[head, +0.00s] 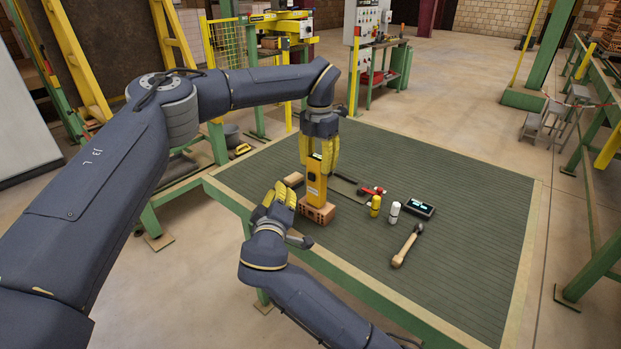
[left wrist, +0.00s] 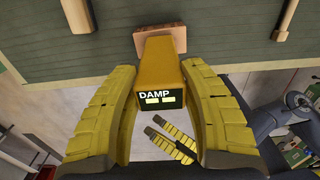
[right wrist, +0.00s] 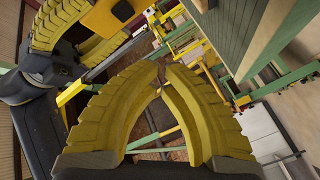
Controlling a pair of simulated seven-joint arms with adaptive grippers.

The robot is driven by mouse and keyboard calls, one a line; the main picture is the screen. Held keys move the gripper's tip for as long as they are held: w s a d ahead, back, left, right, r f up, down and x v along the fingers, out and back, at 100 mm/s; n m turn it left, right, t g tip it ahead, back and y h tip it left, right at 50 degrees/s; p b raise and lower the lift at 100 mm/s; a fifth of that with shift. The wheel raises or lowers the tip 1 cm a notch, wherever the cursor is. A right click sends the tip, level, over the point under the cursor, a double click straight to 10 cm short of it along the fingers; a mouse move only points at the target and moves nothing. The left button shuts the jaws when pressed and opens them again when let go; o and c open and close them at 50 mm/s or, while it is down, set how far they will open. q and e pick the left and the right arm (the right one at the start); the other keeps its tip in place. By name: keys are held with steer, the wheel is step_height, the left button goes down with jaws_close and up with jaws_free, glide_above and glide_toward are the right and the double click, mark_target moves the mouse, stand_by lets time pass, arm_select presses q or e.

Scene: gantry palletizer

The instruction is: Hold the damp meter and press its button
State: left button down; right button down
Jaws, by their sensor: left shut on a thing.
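The damp meter (head: 314,190) is a yellow upright block, held by my left gripper (head: 319,165). In the left wrist view, the meter (left wrist: 160,76) sits between the two yellow fingers, with a dark end face reading DAMP above two pale rectangles. Its lower end is at a reddish brick block (head: 318,214); I cannot tell whether they touch. My right gripper (head: 283,191) is empty, just left of the meter. In the right wrist view its fingertips (right wrist: 161,66) are close together with a narrow gap. I cannot make out the button.
The green ribbed table (head: 460,255) holds a wooden-handled hammer (head: 407,246), a yellow bottle (head: 375,206), a white bottle (head: 394,212), a dark display device (head: 420,209) and a red-ended tool (head: 372,190). A tan block (head: 293,180) lies behind my right gripper. The table's right side is clear.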

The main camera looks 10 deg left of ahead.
steer(key=w+d, duration=0.3)
steer(key=w, duration=0.2)
steer(key=shift+w, duration=0.25)
steer(key=shift+w+d, duration=0.5)
steer(key=shift+w, duration=0.3)
stand_by(2.8)
steer(key=shift+s+a, duration=0.1)
steer(key=shift+s, duration=0.05)
steer(key=shift+s+a, duration=0.35)
steer(key=shift+s, duration=0.3)
steer(key=shift+s+a, duration=0.4)
steer(key=shift+s, duration=0.35)
steer(key=shift+s+a, duration=0.4)
steer(key=shift+s, duration=0.3)
steer(key=shift+s+a, duration=0.4)
steer(key=shift+s, duration=0.35)
steer(key=shift+a+f, duration=0.1)
arm_select(q)
steer(key=c, duration=0.7)
jaws_free()
arm_select(e)
steer(key=shift+s, duration=0.1)
